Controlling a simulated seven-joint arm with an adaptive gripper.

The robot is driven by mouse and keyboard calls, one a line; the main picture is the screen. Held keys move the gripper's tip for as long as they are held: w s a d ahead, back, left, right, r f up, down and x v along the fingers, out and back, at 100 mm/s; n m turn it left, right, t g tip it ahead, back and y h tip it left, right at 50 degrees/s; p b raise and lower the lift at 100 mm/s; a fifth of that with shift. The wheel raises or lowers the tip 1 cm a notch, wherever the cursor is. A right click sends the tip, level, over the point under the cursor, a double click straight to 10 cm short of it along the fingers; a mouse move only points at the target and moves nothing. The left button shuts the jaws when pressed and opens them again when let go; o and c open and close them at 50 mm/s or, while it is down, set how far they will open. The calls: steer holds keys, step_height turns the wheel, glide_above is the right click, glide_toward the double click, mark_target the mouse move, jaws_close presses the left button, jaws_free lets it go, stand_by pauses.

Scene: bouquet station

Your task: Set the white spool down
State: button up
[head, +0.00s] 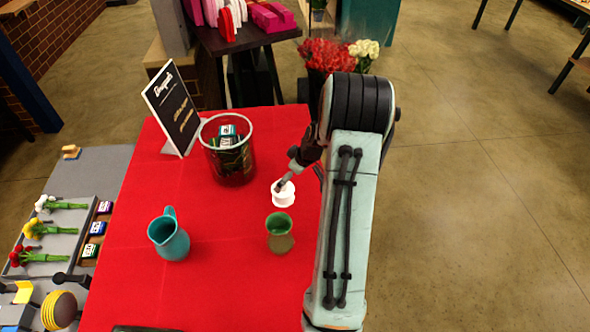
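The white spool (285,196) is over the right part of the red-covered table (215,290), right of the glass container and behind the green cup. My gripper (281,185) reaches in from the right and is shut on the spool, its dark fingertip overlapping the spool's upper left. The far finger is mostly hidden. From this one view I cannot tell whether the spool's underside touches the cloth.
A glass container (232,170) with small labelled items stands left of the spool, beside a black sign (174,108). A green cup (280,238) is just in front, and a teal pitcher (170,240) is at front left. Red cloth is bare between them.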

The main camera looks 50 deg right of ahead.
steer(key=s+a+r+n+g+y, duration=0.1)
steer(key=a+r, duration=0.5)
steer(key=a, duration=0.3)
steer(key=a+r+g, duration=0.1)
steer(key=a+r, duration=0.5)
steer(key=a, duration=0.2)
steer(key=s+a+r+g, duration=0.1)
steer(key=s+a, duration=0.7)
steer(key=s+a+r+g, duration=0.1)
steer(key=s+a+r, duration=0.1)
steer(key=s+a, duration=0.6)
steer(key=shift+s+r+g, duration=0.25)
steer(key=shift+g, duration=0.15)
